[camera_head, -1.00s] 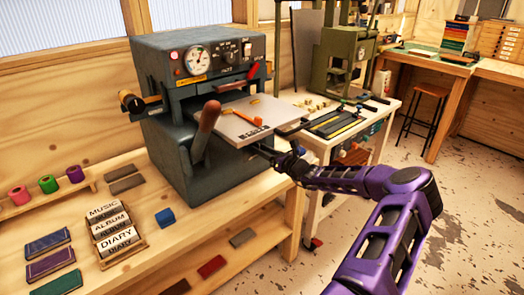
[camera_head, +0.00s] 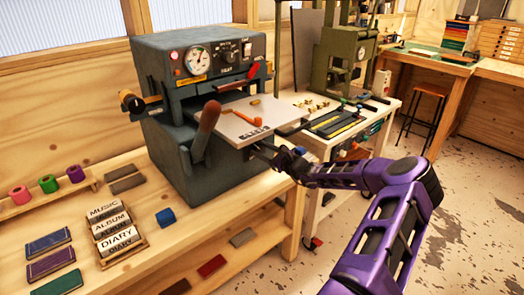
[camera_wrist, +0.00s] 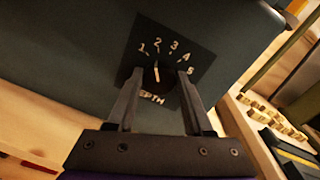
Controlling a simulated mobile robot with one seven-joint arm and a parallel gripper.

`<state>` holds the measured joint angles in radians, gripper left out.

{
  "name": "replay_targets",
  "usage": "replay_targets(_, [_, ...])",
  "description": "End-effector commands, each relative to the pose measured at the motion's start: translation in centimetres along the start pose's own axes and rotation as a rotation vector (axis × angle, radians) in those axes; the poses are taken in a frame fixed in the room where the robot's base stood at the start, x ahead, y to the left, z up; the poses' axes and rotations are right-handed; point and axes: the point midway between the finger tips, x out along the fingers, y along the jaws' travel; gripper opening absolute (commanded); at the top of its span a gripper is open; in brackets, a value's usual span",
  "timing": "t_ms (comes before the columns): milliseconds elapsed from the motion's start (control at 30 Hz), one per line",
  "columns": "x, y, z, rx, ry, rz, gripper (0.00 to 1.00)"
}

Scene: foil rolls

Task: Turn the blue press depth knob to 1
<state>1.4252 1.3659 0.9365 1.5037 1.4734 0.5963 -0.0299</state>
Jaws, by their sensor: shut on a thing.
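The blue-grey press (camera_head: 195,65) stands on the wooden bench. Its black depth dial plate (camera_wrist: 190,49), with white numbers 1 to 5, shows in the wrist view. The depth knob (camera_wrist: 157,73) is dark, and its outline is hard to make out. A white pointer line on it points up and slightly left, between 1 and 2. My gripper (camera_wrist: 157,75) is shut on the knob, one finger on each side. In the head view my gripper (camera_head: 262,150) is at the press's right side, below the plate, and the knob is hidden there.
A white side table (camera_head: 325,150) with tools stands close at the right. A green press (camera_head: 340,60) is behind it.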

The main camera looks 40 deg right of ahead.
Motion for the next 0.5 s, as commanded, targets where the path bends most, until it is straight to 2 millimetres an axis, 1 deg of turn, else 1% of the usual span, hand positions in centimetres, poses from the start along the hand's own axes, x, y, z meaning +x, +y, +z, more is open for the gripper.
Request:
replay_targets(200, [-0.02,0.16,-0.23,-0.184,0.016,-0.002,0.00])
replay_targets(500, [-0.01,0.19,-0.19,-0.365,0.028,-0.005,0.00])
